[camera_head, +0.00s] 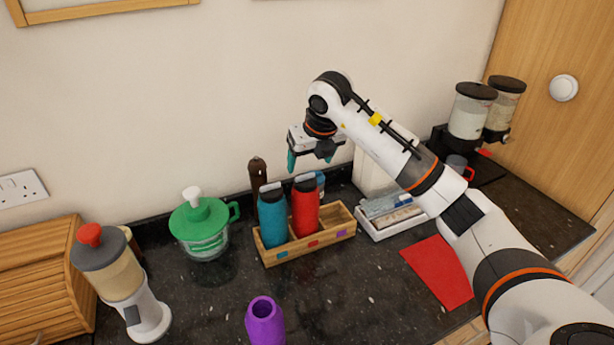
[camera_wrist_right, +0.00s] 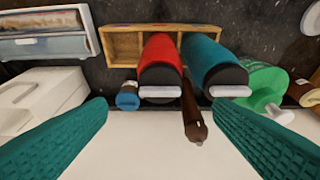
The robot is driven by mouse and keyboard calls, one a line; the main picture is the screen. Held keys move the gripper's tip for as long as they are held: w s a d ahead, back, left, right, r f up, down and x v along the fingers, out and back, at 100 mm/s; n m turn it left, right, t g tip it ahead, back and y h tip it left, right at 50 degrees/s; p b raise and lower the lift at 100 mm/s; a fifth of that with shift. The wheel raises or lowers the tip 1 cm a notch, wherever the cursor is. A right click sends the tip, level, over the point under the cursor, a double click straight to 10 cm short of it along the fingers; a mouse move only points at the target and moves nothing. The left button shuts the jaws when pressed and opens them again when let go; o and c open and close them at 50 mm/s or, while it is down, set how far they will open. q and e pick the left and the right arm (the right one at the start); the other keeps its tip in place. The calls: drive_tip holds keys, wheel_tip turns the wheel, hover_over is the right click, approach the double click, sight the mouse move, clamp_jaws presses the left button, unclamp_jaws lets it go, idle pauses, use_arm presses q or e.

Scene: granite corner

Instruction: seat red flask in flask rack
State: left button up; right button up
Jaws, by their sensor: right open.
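The red flask (camera_head: 305,205) stands upright in the middle compartment of the wooden flask rack (camera_head: 341,236), behind the red mark. A teal flask (camera_head: 271,217) stands in the left compartment; the right compartment, with a purple mark, is empty. My right gripper (camera_head: 309,160) is above and behind the rack, open and apart from the flasks. In the right wrist view its teal fingers are spread wide with nothing between them, and the red flask (camera_wrist_right: 162,62) and teal flask (camera_wrist_right: 212,62) show beyond them. My left gripper is not in view.
A purple flask (camera_head: 264,322) stands at the counter's front. A white tray with packets (camera_head: 393,229) and a red cloth (camera_head: 440,270) lie right of the rack. A green-lidded jug (camera_head: 203,235) is left, and a dark brown bottle (camera_head: 257,173) stands behind the rack.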

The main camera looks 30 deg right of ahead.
drive_tip(key=shift+b+v, duration=0.4)
drive_tip(key=shift+v, duration=1.8)
